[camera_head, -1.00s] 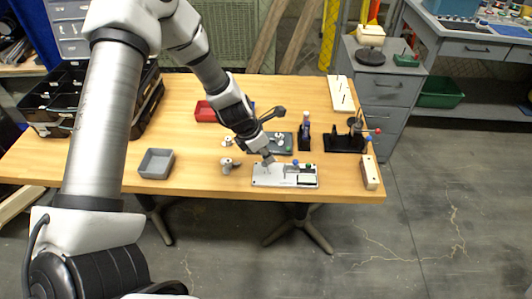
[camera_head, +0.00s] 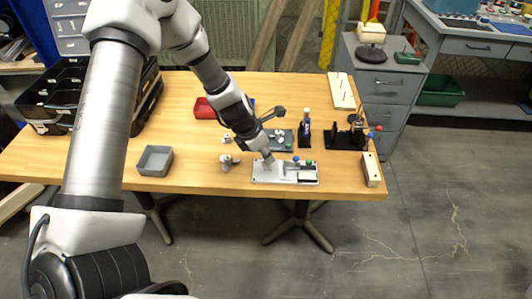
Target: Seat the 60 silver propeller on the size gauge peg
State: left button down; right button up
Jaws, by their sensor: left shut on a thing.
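My left gripper (camera_head: 269,160) points down at the left part of a pale plate (camera_head: 307,182) near the table's front edge. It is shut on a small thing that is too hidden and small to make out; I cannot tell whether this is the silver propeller. The plate carries small fittings with blue and green tops. I cannot tell where the size gauge peg is, or whether the held thing touches the plate. My right gripper is not in view.
A silver-grey part (camera_head: 226,162) stands left of the plate. A dark tray (camera_head: 288,147) with pale parts lies behind it. A grey bin (camera_head: 155,161), a red bin (camera_head: 204,109), a bottle in a black holder (camera_head: 305,140) and a wooden block (camera_head: 371,170) surround the work area.

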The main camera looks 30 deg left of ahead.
pick_arm(q)
jog(key=shift+f+b, duration=0.7)
jog(key=shift+f+b, duration=0.7)
jog(key=shift+f, duration=0.1)
dwell(0.3)
jog(key=shift+f+b, duration=0.3)
jog(key=shift+b, duration=0.1)
jog(key=c, duration=1)
grip_release()
